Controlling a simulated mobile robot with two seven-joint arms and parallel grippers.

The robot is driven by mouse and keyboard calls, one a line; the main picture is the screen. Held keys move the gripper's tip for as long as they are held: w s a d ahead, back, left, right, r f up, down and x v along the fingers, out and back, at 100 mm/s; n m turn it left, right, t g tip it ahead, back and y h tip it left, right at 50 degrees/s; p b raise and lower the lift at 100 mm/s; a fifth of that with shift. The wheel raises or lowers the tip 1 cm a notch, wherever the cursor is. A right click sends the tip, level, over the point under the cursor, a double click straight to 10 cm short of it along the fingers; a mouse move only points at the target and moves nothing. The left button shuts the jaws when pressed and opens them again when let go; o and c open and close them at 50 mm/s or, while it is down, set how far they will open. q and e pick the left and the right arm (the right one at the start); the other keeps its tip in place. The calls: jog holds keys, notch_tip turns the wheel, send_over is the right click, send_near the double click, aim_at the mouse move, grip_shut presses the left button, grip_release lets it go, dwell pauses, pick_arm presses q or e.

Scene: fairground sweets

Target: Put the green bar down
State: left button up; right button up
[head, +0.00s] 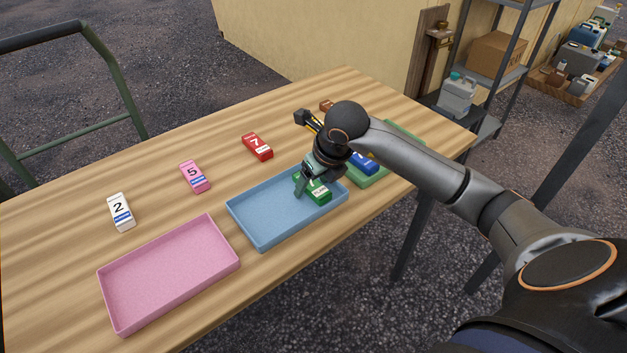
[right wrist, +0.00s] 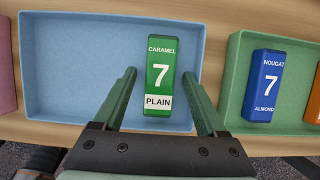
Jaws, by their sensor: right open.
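The green bar (right wrist: 159,75), marked "CARAMEL 7 PLAIN", lies in the right part of the blue tray (right wrist: 75,60). In the head view the green bar (head: 316,190) is partly covered by my right gripper (head: 311,188), and the blue tray (head: 258,235) shows its left part bare. In the right wrist view my right gripper (right wrist: 167,85) is open, with a finger on each side of the green bar and gaps between them. My left gripper is not in view.
A pink tray (head: 165,275) stands at the left front. White (head: 121,211), pink (head: 194,176) and red (head: 257,146) bars lie on the wooden table. A green tray (right wrist: 234,85) to the right holds a blue bar (right wrist: 264,85) and an orange one (right wrist: 314,98).

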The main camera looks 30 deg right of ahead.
jog(key=v, duration=1.2)
jog(key=shift+r+p, duration=0.25)
jog(key=shift+p, duration=0.2)
